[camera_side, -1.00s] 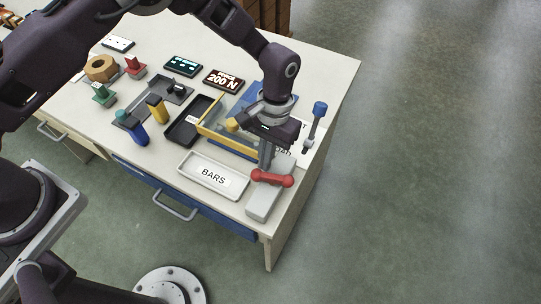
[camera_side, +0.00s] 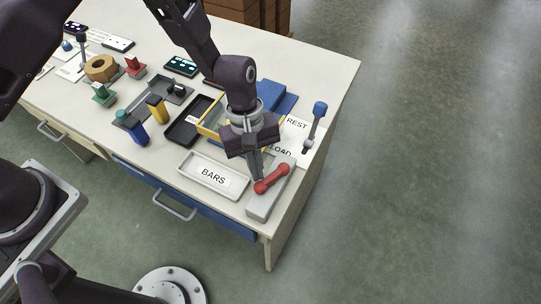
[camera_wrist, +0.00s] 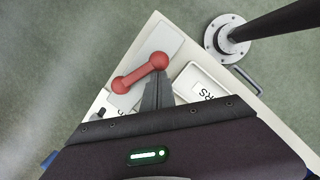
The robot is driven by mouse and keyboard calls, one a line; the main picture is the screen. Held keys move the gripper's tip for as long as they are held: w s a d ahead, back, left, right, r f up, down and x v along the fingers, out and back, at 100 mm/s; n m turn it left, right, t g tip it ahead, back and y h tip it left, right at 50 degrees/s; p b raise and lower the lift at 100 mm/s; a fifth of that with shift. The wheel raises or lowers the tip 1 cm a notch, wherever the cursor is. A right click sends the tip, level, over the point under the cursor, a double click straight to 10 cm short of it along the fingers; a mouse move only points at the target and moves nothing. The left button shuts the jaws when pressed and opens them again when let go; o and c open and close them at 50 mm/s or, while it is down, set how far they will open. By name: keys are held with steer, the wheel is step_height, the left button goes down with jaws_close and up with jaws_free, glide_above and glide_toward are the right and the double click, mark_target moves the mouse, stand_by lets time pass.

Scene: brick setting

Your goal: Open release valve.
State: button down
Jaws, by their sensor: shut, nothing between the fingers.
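The release valve appears as a red bar handle (camera_side: 271,179) with rounded ends on a pale grey block (camera_side: 264,207) at the table's front right corner. The handle lies at a slant to the block's long side. It also shows in the wrist view (camera_wrist: 140,73). My gripper (camera_side: 257,180) is shut and empty, pointing down at the handle's near left end. In the wrist view my fingertips (camera_wrist: 160,74) are right beside one rounded end; I cannot tell whether they touch it.
A white tray labelled BARS (camera_side: 213,177) stands left of the block. A blue-topped lever (camera_side: 315,127) stands behind it by a white REST/LOAD plate (camera_side: 298,126). A yellow-edged clear box (camera_side: 210,121) is behind my gripper. The table's right edge is close to the block.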

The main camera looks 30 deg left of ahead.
steer(key=n, duration=0.1)
steer(key=s+n, duration=0.1)
steer(key=shift+d+n+t, duration=0.2)
steer(key=shift+n+t, duration=0.1)
steer(key=shift+s+d, duration=0.15)
stand_by(0.4)
steer(key=a, duration=0.1)
steer(key=w+a, duration=0.1)
steer(key=a, duration=0.2)
steer(key=shift+w, duration=0.4)
steer(key=s+v, duration=0.1)
steer(key=v, duration=0.9)
steer(key=shift+w, duration=0.4)
steer(key=shift+a, duration=0.1)
